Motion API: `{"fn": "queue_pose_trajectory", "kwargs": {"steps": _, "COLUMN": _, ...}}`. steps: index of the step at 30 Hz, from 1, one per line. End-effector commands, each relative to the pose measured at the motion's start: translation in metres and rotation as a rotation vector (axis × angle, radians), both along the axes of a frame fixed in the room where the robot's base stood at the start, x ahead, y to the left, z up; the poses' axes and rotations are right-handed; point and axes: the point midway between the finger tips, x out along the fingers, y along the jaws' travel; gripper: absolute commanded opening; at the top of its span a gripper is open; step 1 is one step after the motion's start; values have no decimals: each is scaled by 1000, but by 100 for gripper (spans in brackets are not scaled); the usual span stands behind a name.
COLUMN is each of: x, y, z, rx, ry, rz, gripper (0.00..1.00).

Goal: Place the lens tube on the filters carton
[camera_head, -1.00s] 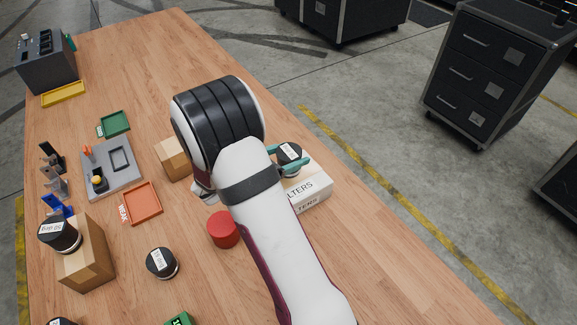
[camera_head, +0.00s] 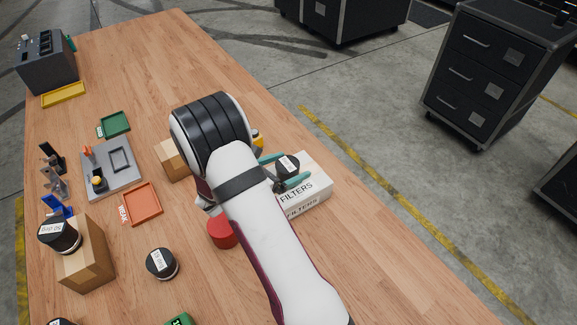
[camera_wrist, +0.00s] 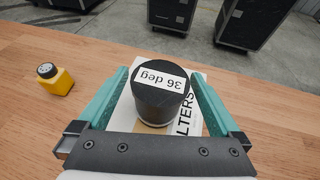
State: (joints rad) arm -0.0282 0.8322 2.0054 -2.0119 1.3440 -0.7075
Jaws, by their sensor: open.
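The lens tube (camera_head: 287,166), black with a white label reading "36 deg" in the wrist view (camera_wrist: 162,90), stands upright on the white filters carton (camera_head: 308,190). The carton's printed side also shows behind and beside the tube in the wrist view (camera_wrist: 188,125). My gripper (camera_head: 282,170) is open, with one teal finger on each side of the tube. In the wrist view the fingers (camera_wrist: 160,92) show gaps to the tube on both sides. The tube's base is partly hidden in the head view.
A yellow bottle (camera_wrist: 55,80) stands left of the carton in the wrist view. A red cylinder (camera_head: 222,232) is beside my arm. More black tubes stand on the table (camera_head: 162,263) and on a cardboard box (camera_head: 60,234). An orange tray (camera_head: 142,203) lies left.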

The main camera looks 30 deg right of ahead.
Motion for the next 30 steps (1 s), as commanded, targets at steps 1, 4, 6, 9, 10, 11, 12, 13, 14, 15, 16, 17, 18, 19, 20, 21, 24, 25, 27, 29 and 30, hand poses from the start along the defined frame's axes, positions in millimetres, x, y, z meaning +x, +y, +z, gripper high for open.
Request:
{"fn": "queue_pose_trajectory", "kwargs": {"steps": 1, "x": 0, "y": 6, "z": 3, "rx": 0, "ry": -1, "rz": 3, "gripper": 100}}
{"fn": "queue_pose_trajectory", "kwargs": {"steps": 4, "x": -5, "y": 28, "z": 12, "rx": 1, "ry": -2, "rz": 6, "gripper": 100}}
{"fn": "queue_pose_trajectory", "kwargs": {"steps": 6, "x": -9, "y": 47, "z": 20, "rx": 1, "ry": -4, "rz": 6, "gripper": 100}}
{"fn": "queue_pose_trajectory", "kwargs": {"steps": 9, "x": -15, "y": 73, "z": 31, "rx": 1, "ry": -3, "rz": 5, "gripper": 100}}
{"fn": "queue_pose_trajectory", "kwargs": {"steps": 10, "x": -17, "y": 79, "z": 33, "rx": 0, "ry": -1, "rz": 6, "gripper": 100}}
{"fn": "queue_pose_trajectory", "kwargs": {"steps": 11, "x": -18, "y": 85, "z": 36, "rx": 1, "ry": -2, "rz": 6, "gripper": 100}}
{"fn": "queue_pose_trajectory", "kwargs": {"steps": 12, "x": -20, "y": 92, "z": 39, "rx": 1, "ry": -3, "rz": 4, "gripper": 100}}
{"fn": "queue_pose_trajectory", "kwargs": {"steps": 13, "x": -21, "y": 96, "z": 41, "rx": 0, "ry": -1, "rz": 4, "gripper": 100}}
{"fn": "queue_pose_trajectory", "kwargs": {"steps": 14, "x": -22, "y": 100, "z": 42, "rx": 0, "ry": -1, "rz": 4, "gripper": 100}}
{"fn": "queue_pose_trajectory", "kwargs": {"steps": 15, "x": -23, "y": 104, "z": 44, "rx": 0, "ry": -1, "rz": 3, "gripper": 100}}
{"fn": "queue_pose_trajectory", "kwargs": {"steps": 16, "x": -24, "y": 106, "z": 45, "rx": 0, "ry": -1, "rz": 1, "gripper": 100}}
{"fn": "queue_pose_trajectory", "kwargs": {"steps": 17, "x": -24, "y": 107, "z": 45, "rx": 0, "ry": 0, "rz": 1, "gripper": 100}}
{"fn": "queue_pose_trajectory", "kwargs": {"steps": 18, "x": -25, "y": 108, "z": 46, "rx": 0, "ry": 0, "rz": 0, "gripper": 100}}
{"fn": "queue_pose_trajectory", "kwargs": {"steps": 19, "x": -25, "y": 108, "z": 46, "rx": 1, "ry": 0, "rz": -1, "gripper": 100}}
{"fn": "queue_pose_trajectory", "kwargs": {"steps": 20, "x": -27, "y": 108, "z": 48, "rx": 6, "ry": -7, "rz": -11, "gripper": 100}}
{"fn": "queue_pose_trajectory", "kwargs": {"steps": 21, "x": -33, "y": 105, "z": 52, "rx": 26, "ry": -33, "rz": -50, "gripper": 100}}
{"fn": "queue_pose_trajectory", "kwargs": {"steps": 24, "x": -78, "y": 92, "z": 77, "rx": 160, "ry": -199, "rz": -310, "gripper": 100}}
{"fn": "queue_pose_trajectory", "kwargs": {"steps": 25, "x": -100, "y": 90, "z": 85, "rx": 222, "ry": -278, "rz": -432, "gripper": 100}}
{"fn": "queue_pose_trajectory", "kwargs": {"steps": 27, "x": -156, "y": 96, "z": 100, "rx": 379, "ry": -476, "rz": -763, "gripper": 100}}
{"fn": "queue_pose_trajectory", "kwargs": {"steps": 29, "x": -199, "y": 115, "z": 106, "rx": 514, "ry": -637, "rz": -1056, "gripper": 100}}
{"fn": "queue_pose_trajectory", "kwargs": {"steps": 30, "x": -222, "y": 132, "z": 108, "rx": 598, "ry": -730, "rz": -1250, "gripper": 100}}
